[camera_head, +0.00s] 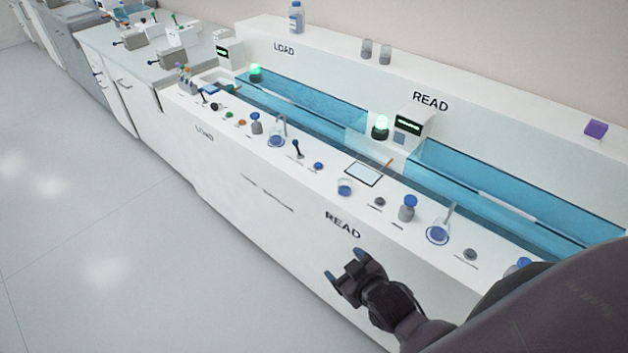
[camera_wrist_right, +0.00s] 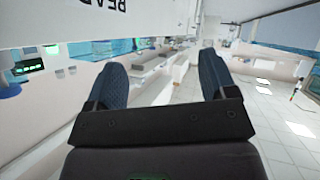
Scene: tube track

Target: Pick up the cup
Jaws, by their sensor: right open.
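Several vessels could be the cup, and I cannot tell which one is meant. A small clear vessel with blue in it (camera_head: 345,187) stands on the front ledge near the white tablet. A larger clear vessel with a rod (camera_head: 438,235) stands further right on the ledge, and a similar one (camera_head: 276,140) stands to the left. Two small grey cups (camera_head: 367,48) (camera_head: 385,54) stand on the back shelf. My right gripper (camera_head: 346,267) is open and empty in front of the bench's front face, below the ledge. Its two blue fingers (camera_wrist_right: 162,82) show apart in the wrist view. My left gripper is out of view.
The front ledge holds blue-capped bottles (camera_head: 407,208), small discs and a tablet (camera_head: 364,173). Behind it runs a blue-lined trough (camera_head: 470,185) with a green-lit display box (camera_head: 410,124). A purple block (camera_head: 596,129) sits on the back shelf. The floor at left is clear.

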